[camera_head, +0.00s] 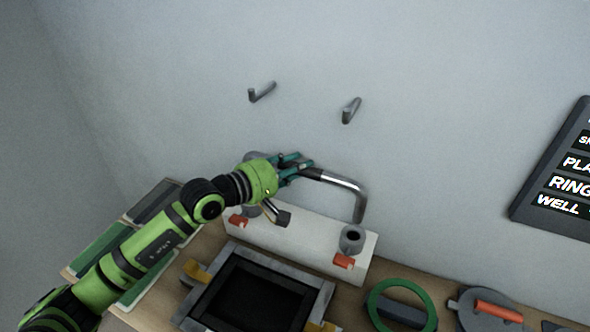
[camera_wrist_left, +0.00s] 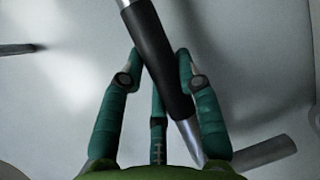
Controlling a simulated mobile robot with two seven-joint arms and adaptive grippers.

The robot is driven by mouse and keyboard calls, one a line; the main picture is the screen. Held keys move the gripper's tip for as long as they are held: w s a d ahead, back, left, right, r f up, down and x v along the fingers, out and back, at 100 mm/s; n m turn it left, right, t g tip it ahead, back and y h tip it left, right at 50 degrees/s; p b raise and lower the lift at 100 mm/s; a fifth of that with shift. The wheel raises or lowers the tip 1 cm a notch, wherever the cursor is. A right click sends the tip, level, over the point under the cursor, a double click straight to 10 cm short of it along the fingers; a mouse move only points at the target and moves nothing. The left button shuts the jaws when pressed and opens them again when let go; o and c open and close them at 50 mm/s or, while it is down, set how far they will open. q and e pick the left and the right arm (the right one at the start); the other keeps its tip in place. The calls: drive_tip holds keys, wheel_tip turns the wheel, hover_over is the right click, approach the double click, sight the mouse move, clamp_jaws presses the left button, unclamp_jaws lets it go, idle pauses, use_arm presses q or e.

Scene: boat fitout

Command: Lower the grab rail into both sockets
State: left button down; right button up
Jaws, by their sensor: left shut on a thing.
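The grab rail (camera_head: 345,181) is a shiny metal bar with bent-down ends and a dark middle grip. My left gripper (camera_head: 300,168) is shut on that grip. In the left wrist view its green fingers (camera_wrist_left: 157,75) lie either side of the dark grip (camera_wrist_left: 158,60). The rail is held above a white block (camera_head: 300,240) with two grey sockets. The rail's right leg ends just above the right socket (camera_head: 352,238), apart from it. The other leg's end (camera_head: 282,217) appears right of the left socket (camera_head: 251,209), which my arm partly hides. My right gripper is out of view.
Two wall hooks (camera_head: 262,92) (camera_head: 350,110) stick out above. Orange tabs (camera_head: 343,261) sit on the block's front. A dark framed hatch (camera_head: 255,293), a green ring (camera_head: 374,302) and a grey disc with an orange handle (camera_head: 495,312) lie in front. A labelled board (camera_head: 560,170) is at right.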

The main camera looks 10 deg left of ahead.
use_arm(q)
drive_tip(key=shift+s+a+f, duration=0.1)
drive_tip(key=shift+s+f, duration=0.1)
drive_tip(key=shift+f, duration=0.05)
drive_tip(key=shift+w+f+b, duration=0.1)
drive_tip(key=shift+f+b, duration=0.3)
drive_tip(key=shift+f, duration=0.05)
drive_tip(key=shift+f+b, duration=0.3)
drive_tip(key=shift+f, duration=0.3)
drive_tip(key=shift+f+b, duration=2.45)
drive_tip(key=shift+b, duration=0.1)
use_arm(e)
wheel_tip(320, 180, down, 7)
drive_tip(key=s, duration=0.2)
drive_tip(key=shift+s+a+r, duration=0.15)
use_arm(q)
drive_tip(key=c, duration=0.8)
unclamp_jaws()
